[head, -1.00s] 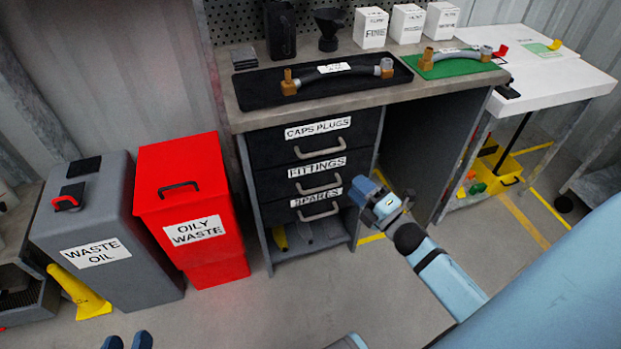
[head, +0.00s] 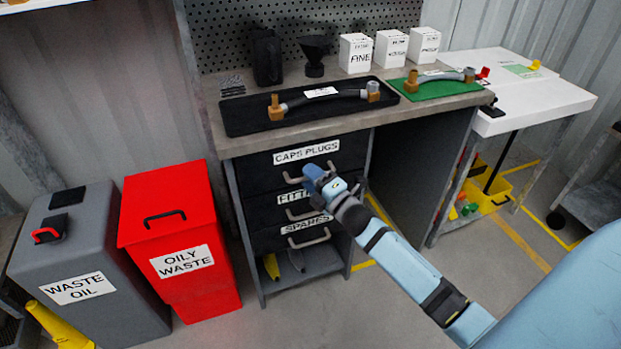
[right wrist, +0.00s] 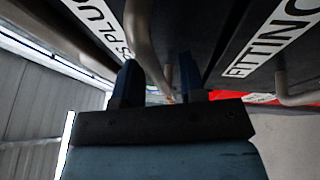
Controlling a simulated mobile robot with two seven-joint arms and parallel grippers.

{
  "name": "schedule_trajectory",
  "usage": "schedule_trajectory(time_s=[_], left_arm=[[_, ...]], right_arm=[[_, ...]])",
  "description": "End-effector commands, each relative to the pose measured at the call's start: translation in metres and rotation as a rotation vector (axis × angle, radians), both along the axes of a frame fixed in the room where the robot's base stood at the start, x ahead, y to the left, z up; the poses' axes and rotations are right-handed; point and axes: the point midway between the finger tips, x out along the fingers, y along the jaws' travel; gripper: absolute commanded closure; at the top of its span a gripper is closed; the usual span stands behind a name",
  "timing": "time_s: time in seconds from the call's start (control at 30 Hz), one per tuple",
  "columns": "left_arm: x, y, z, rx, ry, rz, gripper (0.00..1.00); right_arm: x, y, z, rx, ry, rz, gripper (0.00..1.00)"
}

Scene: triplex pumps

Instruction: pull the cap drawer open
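The cap drawer, labelled CAPS PLUGS (head: 262,168), is the top black drawer of the bench. It looks shut, flush with the drawers below. Its grey bar handle (head: 292,180) is partly hidden behind my right gripper (head: 314,176), which is at the handle's right part. In the right wrist view, the two dark blue fingers of my right gripper (right wrist: 158,82) stand apart. The handle (right wrist: 145,45) runs down into the gap between them, and I cannot tell whether they touch it. My left gripper is not in view.
The FITTINGS drawer (head: 268,211) and SPARES drawer (head: 268,240) lie just below, with protruding handles. A red oily waste bin (head: 175,205) and a grey waste oil container (head: 105,300) stand left. Hoses lie on mats on the bench top (head: 225,118). Floor in front is clear.

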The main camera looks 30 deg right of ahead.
Motion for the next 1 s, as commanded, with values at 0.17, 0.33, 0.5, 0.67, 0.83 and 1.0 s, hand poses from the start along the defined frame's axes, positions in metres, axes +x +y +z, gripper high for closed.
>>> schedule_trajectory(time_s=[0.17, 0.33, 0.5, 0.67, 0.83, 1.0], left_arm=[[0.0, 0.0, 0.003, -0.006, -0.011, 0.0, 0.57], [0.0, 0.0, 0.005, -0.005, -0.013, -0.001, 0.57], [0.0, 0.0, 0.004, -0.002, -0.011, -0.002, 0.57], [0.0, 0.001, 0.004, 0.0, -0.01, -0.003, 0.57], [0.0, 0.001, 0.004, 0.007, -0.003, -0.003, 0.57], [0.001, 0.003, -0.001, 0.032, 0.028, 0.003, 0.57]], right_arm=[[0.003, 0.0, 0.001, 0.0, 0.0, 0.0, 0.63], [0.002, 0.0, 0.001, 0.0, 0.0, 0.0, 0.72], [0.002, 0.0, 0.001, 0.0, 0.0, 0.0, 1.0], [0.002, 0.0, 0.001, 0.001, 0.0, 0.0, 1.0], [-0.003, 0.002, 0.001, 0.002, 0.001, 0.0, 1.0], [-0.018, 0.005, 0.001, 0.003, 0.002, 0.0, 1.0]])
